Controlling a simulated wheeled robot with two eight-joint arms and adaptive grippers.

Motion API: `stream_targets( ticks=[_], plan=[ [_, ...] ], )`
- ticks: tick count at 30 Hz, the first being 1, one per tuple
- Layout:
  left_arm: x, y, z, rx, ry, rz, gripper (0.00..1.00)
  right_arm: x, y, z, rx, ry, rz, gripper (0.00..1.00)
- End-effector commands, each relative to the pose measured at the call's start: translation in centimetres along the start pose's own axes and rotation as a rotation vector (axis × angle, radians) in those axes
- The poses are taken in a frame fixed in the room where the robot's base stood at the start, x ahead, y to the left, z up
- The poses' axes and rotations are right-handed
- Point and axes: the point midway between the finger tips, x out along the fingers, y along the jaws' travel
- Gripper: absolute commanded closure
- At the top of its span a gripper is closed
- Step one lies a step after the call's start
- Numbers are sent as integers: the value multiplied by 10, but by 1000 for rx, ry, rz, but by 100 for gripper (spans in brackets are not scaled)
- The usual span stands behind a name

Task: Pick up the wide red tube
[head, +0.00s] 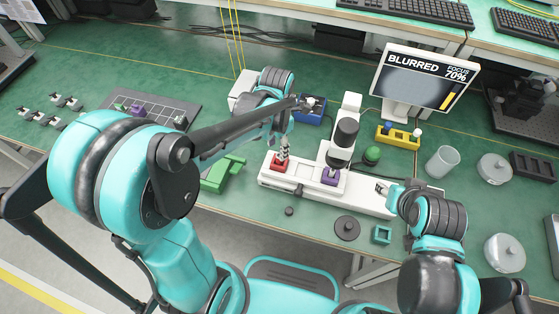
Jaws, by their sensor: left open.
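A red piece (278,165), the only red thing that I make out, sits at the left end of a long white base (355,197). It looks blocky at this size, and I cannot tell its tube shape. My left gripper (284,155) points down right at its top and overlaps it in the picture. The gripper is open; I cannot tell whether its fingers are around the red piece or above it. My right gripper (381,188) is beside the right part of the white base, and its fingers are too small to read.
A purple piece (331,177) sits on the base under a microscope-like device (344,140). A blue bin (309,118) is behind. A green part (222,174) is left. A monitor (420,80) reads "BLURRED, FOCUS 70%". A dark round disc (347,228) lies in front.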

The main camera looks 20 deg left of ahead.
Motion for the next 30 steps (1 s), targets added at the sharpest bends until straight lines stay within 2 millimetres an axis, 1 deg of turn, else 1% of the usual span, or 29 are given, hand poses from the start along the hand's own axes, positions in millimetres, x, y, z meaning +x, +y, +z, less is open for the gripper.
stream_targets(
  ticks=[1, 5, 9, 11, 13, 18, 19, 20, 21, 24, 30],
  plan=[
    [6, 0, 1, 1, 0, 0, 55, 3, 0, 2, 0, 0, 0, 59],
    [20, -2, 4, 3, -1, 1, 55, 10, 0, 7, 0, 0, 0, 59],
    [44, -4, 6, 3, -1, 1, 55, 21, 0, 15, 0, 0, 0, 59],
    [51, -4, 6, 2, -1, 1, 55, 23, 0, 16, 0, 0, 0, 59],
    [54, -4, 6, 2, -1, 1, 55, 24, 0, 17, 0, 0, 0, 59],
    [53, -4, 6, 3, -1, 1, 55, 23, 0, 16, 0, 0, 0, 59],
    [53, -4, 6, 3, -1, 1, 58, 23, 0, 16, 0, 0, 0, 59],
    [53, -4, 6, 3, -1, 1, 66, 23, 0, 16, 0, 0, 0, 59],
    [53, -4, 6, 3, -1, 1, 76, 23, 0, 16, 0, 0, 0, 59],
    [53, -4, 6, 3, -1, 1, 100, 23, 0, 16, 0, 0, 0, 59],
    [53, -4, 6, 3, -1, 1, 100, 23, 0, 16, 0, 0, 0, 59]
  ],
)
